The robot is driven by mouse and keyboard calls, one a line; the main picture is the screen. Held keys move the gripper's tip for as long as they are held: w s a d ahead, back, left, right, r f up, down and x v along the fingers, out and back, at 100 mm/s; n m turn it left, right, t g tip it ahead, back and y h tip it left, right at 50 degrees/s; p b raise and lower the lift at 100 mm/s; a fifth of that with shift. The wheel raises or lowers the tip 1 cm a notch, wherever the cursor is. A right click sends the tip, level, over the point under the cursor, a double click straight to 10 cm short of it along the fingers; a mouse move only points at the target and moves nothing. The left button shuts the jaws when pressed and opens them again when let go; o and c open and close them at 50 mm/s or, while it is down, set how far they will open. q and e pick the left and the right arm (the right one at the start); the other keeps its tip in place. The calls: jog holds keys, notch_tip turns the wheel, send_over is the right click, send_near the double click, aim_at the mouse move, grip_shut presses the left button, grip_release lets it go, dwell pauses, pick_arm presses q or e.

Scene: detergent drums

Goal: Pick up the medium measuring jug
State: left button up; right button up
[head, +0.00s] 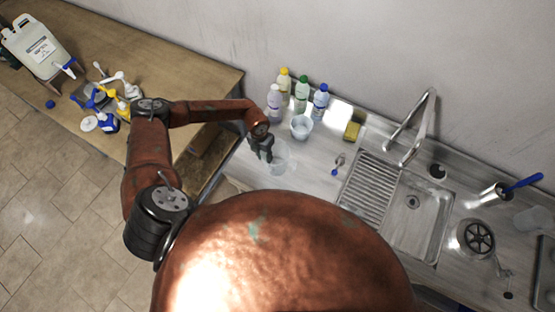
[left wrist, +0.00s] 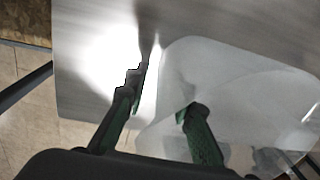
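A clear, translucent measuring jug (head: 279,163) stands on the steel counter at the left end of the sink unit. It fills much of the left wrist view (left wrist: 240,85). My left gripper (head: 266,155) is at the jug's near left side. In the left wrist view its two green fingers (left wrist: 160,95) are apart, with the jug's edge between them; the right finger overlaps the jug and the left one is outside it. I cannot tell whether either touches. A second pale jug or cup (head: 301,128) stands behind. I cannot tell their size classes for certain. My right gripper is out of view.
Bottles with yellow, green and blue caps (head: 302,94) stand behind the jugs. A yellow sponge (head: 352,131) and a small blue-tipped item (head: 336,170) lie to the right, before the sink (head: 413,203). A wooden table (head: 175,62) with a drum (head: 36,47) is at left.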

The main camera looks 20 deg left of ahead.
pick_arm(q)
jog(key=shift+c, duration=0.7)
grip_shut()
jog(key=shift+r, duration=0.1)
